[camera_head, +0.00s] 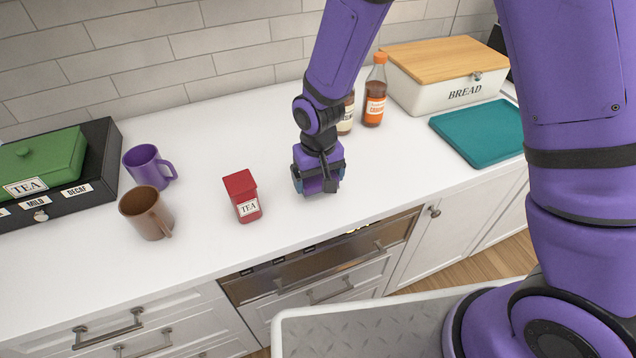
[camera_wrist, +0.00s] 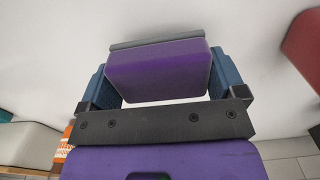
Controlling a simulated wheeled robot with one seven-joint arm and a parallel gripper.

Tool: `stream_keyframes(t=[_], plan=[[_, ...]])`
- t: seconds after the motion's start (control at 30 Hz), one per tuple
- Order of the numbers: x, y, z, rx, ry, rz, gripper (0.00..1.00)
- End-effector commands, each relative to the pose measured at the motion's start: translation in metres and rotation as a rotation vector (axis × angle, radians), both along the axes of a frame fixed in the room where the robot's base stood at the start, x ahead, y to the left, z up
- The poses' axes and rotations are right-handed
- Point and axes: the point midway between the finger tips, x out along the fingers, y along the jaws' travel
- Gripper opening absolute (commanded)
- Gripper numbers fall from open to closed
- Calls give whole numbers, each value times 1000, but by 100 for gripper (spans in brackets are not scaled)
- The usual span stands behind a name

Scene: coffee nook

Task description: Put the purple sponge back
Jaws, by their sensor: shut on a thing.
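The purple sponge (camera_wrist: 158,75) is between the two blue fingers of my gripper (camera_wrist: 158,82) in the wrist view. It has a purple body with a grey layer along its far side. Both fingers press on its ends. In the head view my gripper (camera_head: 318,182) points down over the white counter, right of the red tea tin. The sponge is mostly hidden there by the gripper. I cannot tell whether the sponge touches the counter.
A red tea tin (camera_head: 242,196), a brown mug (camera_head: 146,213) and a purple mug (camera_head: 146,166) stand left. A dark box (camera_head: 100,160) with a green tea box (camera_head: 40,160) is farther left. Bottles (camera_head: 375,92), a bread box (camera_head: 430,85) and a teal board (camera_head: 480,132) are right.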

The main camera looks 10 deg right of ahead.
Motion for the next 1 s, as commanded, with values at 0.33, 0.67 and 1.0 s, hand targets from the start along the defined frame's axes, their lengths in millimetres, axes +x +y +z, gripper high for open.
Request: stream_keyframes(t=[0.33, 0.67, 1.0], plan=[[0, 1, -23, 0, -1, 1, 71], [0, 1, -24, 0, -1, 1, 100], [0, 1, -9, 2, -5, 0, 100]])
